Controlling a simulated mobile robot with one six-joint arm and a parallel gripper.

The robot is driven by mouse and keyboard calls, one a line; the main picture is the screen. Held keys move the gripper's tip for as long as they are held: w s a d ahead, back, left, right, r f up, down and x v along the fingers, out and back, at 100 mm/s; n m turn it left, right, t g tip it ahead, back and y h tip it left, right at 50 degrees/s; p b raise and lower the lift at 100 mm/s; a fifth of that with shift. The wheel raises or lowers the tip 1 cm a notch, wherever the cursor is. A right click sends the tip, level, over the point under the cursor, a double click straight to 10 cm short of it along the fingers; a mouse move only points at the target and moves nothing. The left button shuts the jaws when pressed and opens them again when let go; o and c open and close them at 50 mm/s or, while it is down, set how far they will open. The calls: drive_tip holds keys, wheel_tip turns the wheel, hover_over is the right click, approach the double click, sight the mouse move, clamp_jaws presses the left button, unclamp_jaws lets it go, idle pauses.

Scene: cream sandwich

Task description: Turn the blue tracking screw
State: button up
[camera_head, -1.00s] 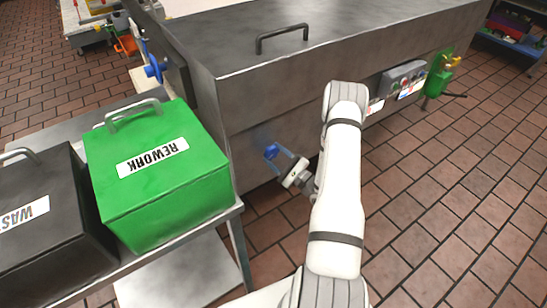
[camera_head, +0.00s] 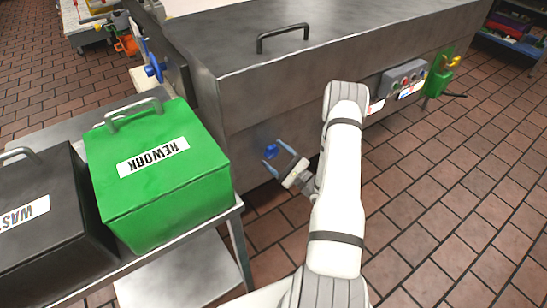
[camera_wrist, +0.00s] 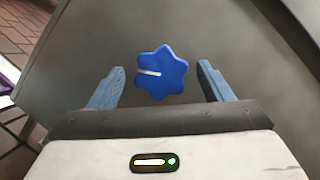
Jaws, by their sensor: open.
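The blue tracking screw (camera_head: 271,151) is a star-shaped knob on the side of the steel machine. In the wrist view the blue tracking screw (camera_wrist: 162,73) shows a white mark pointing left. My gripper (camera_head: 278,160) is open in front of the machine's side. In the wrist view my gripper (camera_wrist: 160,84) has one finger to the left of the knob and one to the right, with a gap on both sides. Neither finger appears to touch the knob.
A green REWORK box (camera_head: 160,175) and a dark waste box (camera_head: 45,215) stand on a steel table at left. A control panel (camera_head: 403,80) and a green fixture (camera_head: 438,75) are farther along the machine. A blue wheel (camera_head: 154,68) is at its end.

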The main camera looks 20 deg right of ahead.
drive_tip(key=v, duration=0.7)
drive_tip(key=shift+s, duration=0.35)
drive_tip(key=shift+d, duration=0.1)
